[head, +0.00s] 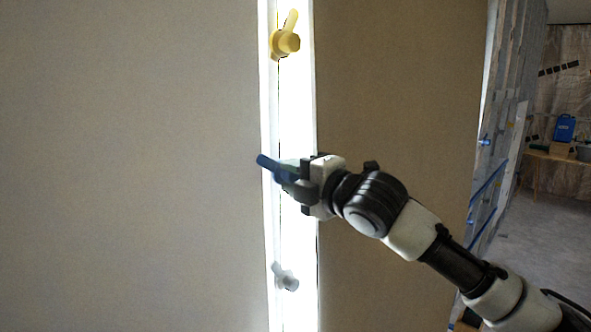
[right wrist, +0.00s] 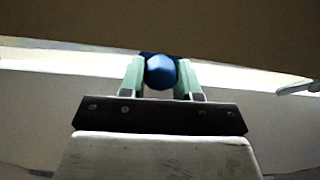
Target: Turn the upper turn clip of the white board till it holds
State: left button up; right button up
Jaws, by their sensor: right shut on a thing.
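A blue turn clip (head: 265,161) sits midway down a bright white strip (head: 297,110) between two large panels. Its arm points left and slightly up, and its tip reaches the right edge of the left panel (head: 130,170). My right gripper (head: 291,182) is shut on the blue clip. In the right wrist view the clip's round blue knob (right wrist: 160,72) sits between the green fingers (right wrist: 161,78). A yellow turn clip (head: 286,42) is higher on the strip, its arm pointing up. A pale grey turn clip (head: 286,279) is lower, tilted up-left. My left gripper is out of view.
A brown panel (head: 400,90) stands right of the strip, behind my right arm. Farther right are a wall frame with blue parts (head: 487,195), a wooden table (head: 560,159) with a blue box (head: 564,128), and open grey floor (head: 540,240).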

jog(key=n, duration=0.3)
jog(key=shift+f+n, duration=0.15)
jog(key=shift+n, duration=1.85)
jog(key=o, duration=0.6)
jog(key=shift+o, duration=0.2)
jog(key=shift+s+d, duration=0.35)
jog(key=shift+d, duration=0.05)
jog(key=b+v, duration=0.4)
jog(key=v, duration=0.6)
